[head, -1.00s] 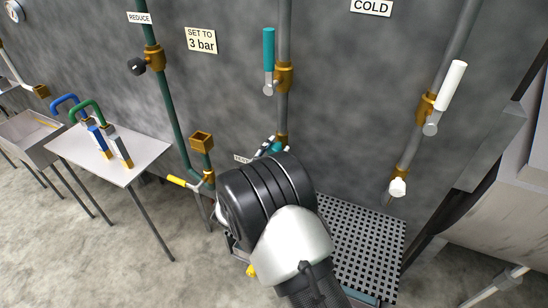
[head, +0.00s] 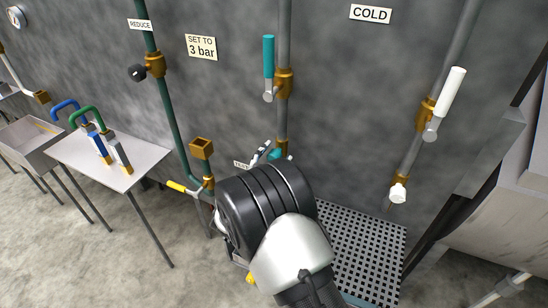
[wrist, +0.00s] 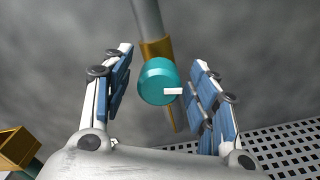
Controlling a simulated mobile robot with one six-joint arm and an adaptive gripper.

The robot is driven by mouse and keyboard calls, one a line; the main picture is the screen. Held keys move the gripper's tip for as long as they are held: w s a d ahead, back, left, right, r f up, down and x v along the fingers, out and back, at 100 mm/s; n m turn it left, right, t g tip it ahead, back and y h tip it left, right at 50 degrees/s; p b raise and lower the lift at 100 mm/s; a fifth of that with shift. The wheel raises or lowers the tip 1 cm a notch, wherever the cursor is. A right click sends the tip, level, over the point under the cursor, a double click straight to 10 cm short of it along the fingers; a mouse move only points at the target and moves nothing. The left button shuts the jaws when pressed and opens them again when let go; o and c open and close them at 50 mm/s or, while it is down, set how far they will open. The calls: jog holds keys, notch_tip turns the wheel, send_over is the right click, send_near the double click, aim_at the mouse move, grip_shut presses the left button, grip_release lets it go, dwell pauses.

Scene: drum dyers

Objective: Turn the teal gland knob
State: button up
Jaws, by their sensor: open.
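The teal gland knob (wrist: 155,84) is a round cap with a white pointer mark that points right. It sits on a brass fitting on a grey pipe. My gripper (wrist: 162,58) is open, with one blue-padded finger on each side of the knob. Gaps show between the knob and both fingers, and the gripper is empty. In the head view only a small teal part of the knob (head: 275,154) shows beside a fingertip; my wrist hides most of the gripper.
A teal lever valve (head: 268,55) stands higher on the same pipe. A white-handled valve (head: 451,90) is on the right pipe. A brass box-shaped fitting (head: 201,147) and yellow handle (head: 176,186) are left of my wrist. A perforated grate (head: 360,235) lies below right.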

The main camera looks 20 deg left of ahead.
jog(key=s, duration=1.1)
jog(key=shift+s+a, duration=0.4)
jog(key=shift+a, duration=0.05)
jog(key=w+d+r+m+g+h, duration=0.1)
jog(key=d+r+m+g+h, duration=0.4)
jog(key=d, duration=0.8)
jog(key=d+r+m+g+h, duration=0.2)
jog(key=d+r+m+h, duration=0.3)
jog(key=d, duration=0.7)
jog(key=s+d+r+m+g+y, duration=0.2)
jog(key=s+d+m+g, duration=0.6)
jog(key=d, duration=0.5)
jog(key=s+r+m+t+y, duration=0.1)
jog(key=s+m+y, duration=0.8)
jog(key=s, duration=0.8)
jog(key=m, duration=0.2)
jog(key=shift+r+m+t, duration=0.25)
jog(key=shift+m+t, duration=0.15)
